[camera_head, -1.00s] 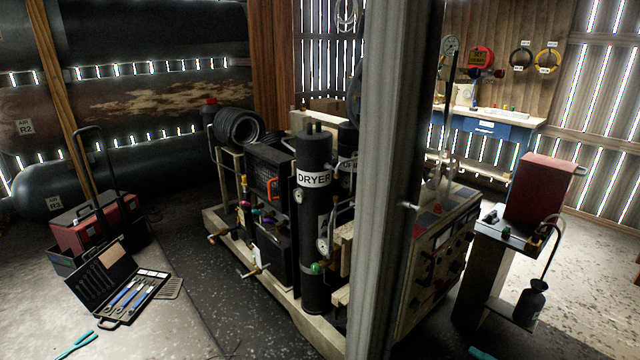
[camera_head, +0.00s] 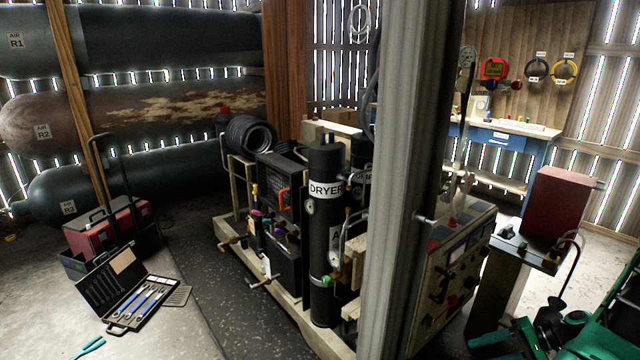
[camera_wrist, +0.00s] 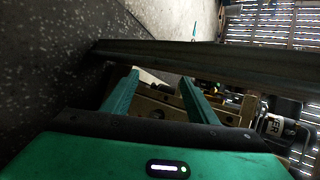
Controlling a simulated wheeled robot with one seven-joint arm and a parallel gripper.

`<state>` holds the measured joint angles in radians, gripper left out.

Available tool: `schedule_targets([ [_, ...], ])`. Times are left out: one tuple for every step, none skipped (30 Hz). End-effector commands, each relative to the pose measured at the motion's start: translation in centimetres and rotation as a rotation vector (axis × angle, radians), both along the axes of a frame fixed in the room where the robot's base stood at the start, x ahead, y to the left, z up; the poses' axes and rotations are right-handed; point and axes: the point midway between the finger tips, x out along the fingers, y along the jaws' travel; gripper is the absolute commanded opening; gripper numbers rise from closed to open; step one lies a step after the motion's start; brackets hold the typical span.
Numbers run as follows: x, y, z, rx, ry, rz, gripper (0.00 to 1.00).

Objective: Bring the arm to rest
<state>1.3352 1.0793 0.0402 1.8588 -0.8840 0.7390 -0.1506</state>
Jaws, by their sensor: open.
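My gripper (camera_wrist: 158,78) shows in the wrist view with its two green fingers spread apart and nothing between them. A long grey post (camera_wrist: 250,65) crosses the wrist view just beyond the fingertips; I cannot tell whether they touch it. Green parts of my arm (camera_head: 575,335) show at the lower right of the head view, beside the small stand with the red box.
A grey upright post (camera_head: 395,200) stands close in front of the compressor frame and black dryer cylinder (camera_head: 324,240). A red box (camera_head: 560,205) sits on a stand at right. An open tool case (camera_head: 125,305) and green-handled tool (camera_head: 88,347) lie on the floor at left.

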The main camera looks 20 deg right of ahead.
Motion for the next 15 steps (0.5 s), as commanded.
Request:
schedule_targets([
  [0.4, 0.4, 1.4, -0.031, 0.029, 0.03, 0.53],
  [0.5, 0.6, 2.0, -0.047, 0.048, 0.046, 0.53],
  [0.7, 0.9, 2.9, -0.068, 0.074, 0.066, 0.53],
  [0.7, 1.2, 3.6, -0.084, 0.091, 0.08, 0.53],
  [0.8, 1.4, 4.2, -0.1, 0.11, 0.093, 0.53],
  [0.9, 1.8, 5.1, -0.123, 0.134, 0.11, 0.53],
  [0.9, 2.0, 5.8, -0.141, 0.15, 0.122, 0.53],
  [1.0, 2.3, 6.5, -0.158, 0.167, 0.133, 0.53],
  [1.0, 2.7, 7.5, -0.181, 0.188, 0.148, 0.53],
  [1.0, 3.0, 8.2, -0.198, 0.203, 0.158, 0.53],
  [1.0, 3.3, 8.9, -0.215, 0.22, 0.167, 0.53],
  [1.0, 3.7, 9.9, -0.239, 0.239, 0.18, 0.53],
  [1.0, 4.1, 10.6, -0.257, 0.254, 0.187, 0.53],
  [1.0, 4.4, 11.4, -0.276, 0.267, 0.195, 0.53],
  [1.0, 4.9, 12.3, -0.298, 0.284, 0.206, 0.53],
])
